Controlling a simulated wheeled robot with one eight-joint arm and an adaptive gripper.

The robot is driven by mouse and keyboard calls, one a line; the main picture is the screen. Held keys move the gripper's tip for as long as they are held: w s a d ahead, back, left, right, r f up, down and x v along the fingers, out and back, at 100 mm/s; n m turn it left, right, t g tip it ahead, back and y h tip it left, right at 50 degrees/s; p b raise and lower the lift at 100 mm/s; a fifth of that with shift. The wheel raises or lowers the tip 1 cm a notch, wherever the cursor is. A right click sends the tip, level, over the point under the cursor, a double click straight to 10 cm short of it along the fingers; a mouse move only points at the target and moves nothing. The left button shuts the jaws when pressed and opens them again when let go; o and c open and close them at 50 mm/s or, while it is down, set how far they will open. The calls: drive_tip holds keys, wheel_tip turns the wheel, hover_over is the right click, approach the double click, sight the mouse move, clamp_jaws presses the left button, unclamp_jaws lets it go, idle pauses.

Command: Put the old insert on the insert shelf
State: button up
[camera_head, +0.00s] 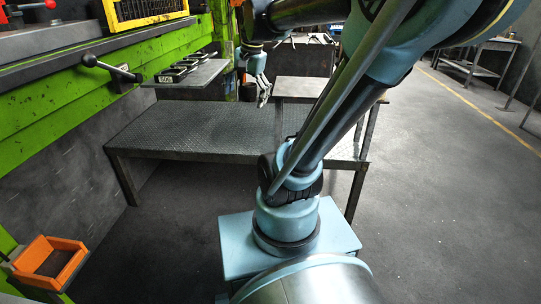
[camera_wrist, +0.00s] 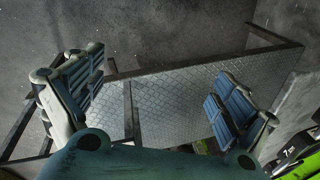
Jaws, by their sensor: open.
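Several dark block-shaped inserts (camera_head: 178,70) sit in a row on a grey shelf (camera_head: 200,80) by the green press. I cannot tell which, if any, is the old insert. Part of this shelf (camera_wrist: 297,104) and dark blocks (camera_wrist: 294,150) show at the right edge of the wrist view. My gripper (camera_head: 263,93) is just right of the shelf, above the lower table. In the wrist view my gripper (camera_wrist: 160,100) has its two blue-padded fingers wide apart, with nothing between them.
A low tread-plate table (camera_head: 195,128) stands below, with a raised plate (camera_head: 303,87) at its right. The green press (camera_head: 60,105) with a black-knobbed lever (camera_head: 112,68) is at left. An orange bin (camera_head: 48,262) is at lower left. Open floor (camera_head: 440,190) lies right.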

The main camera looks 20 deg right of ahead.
drive_tip(key=s+d+f+n, duration=0.2)
drive_tip(key=s+f+n, duration=0.2)
drive_tip(key=s+f, duration=0.2)
drive_tip(key=s+d+f+n+h, duration=0.1)
drive_tip(key=s+d+f+n, duration=0.2)
drive_tip(key=s+f, duration=0.4)
wheel_tip(320, 180, down, 3)
drive_tip(key=shift+s+d+r+n, duration=0.1)
drive_tip(key=shift+s+d+n, duration=0.1)
drive_tip(key=shift+n, duration=0.3)
drive_tip(key=shift+w, duration=0.15)
